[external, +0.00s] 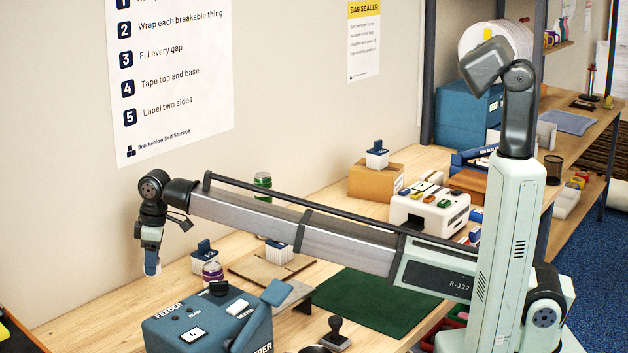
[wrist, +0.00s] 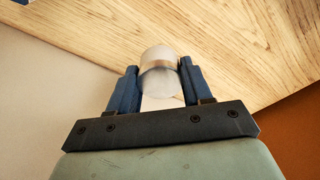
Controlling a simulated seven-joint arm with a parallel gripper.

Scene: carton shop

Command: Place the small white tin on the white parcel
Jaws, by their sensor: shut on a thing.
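My gripper (external: 151,262) is at the left of the external view, pointing down above the left part of the wooden bench. In the wrist view its two blue fingers are shut on a small white tin (wrist: 159,88), a short cylinder with a tan band. The tin is held above the wood; in the external view it is mostly hidden by the fingers. A white box-shaped thing (external: 426,219) with coloured pieces on top stands at the right of the bench, far from my gripper. I cannot tell for sure whether it is the white parcel.
A blue feeder machine (external: 215,325) stands at the front left, with a purple-and-white can (external: 212,272) behind it. A green can (external: 263,181) stands near the wall. A cardboard box (external: 372,183) bears a white-and-blue item. A dark green mat (external: 375,303) lies clear.

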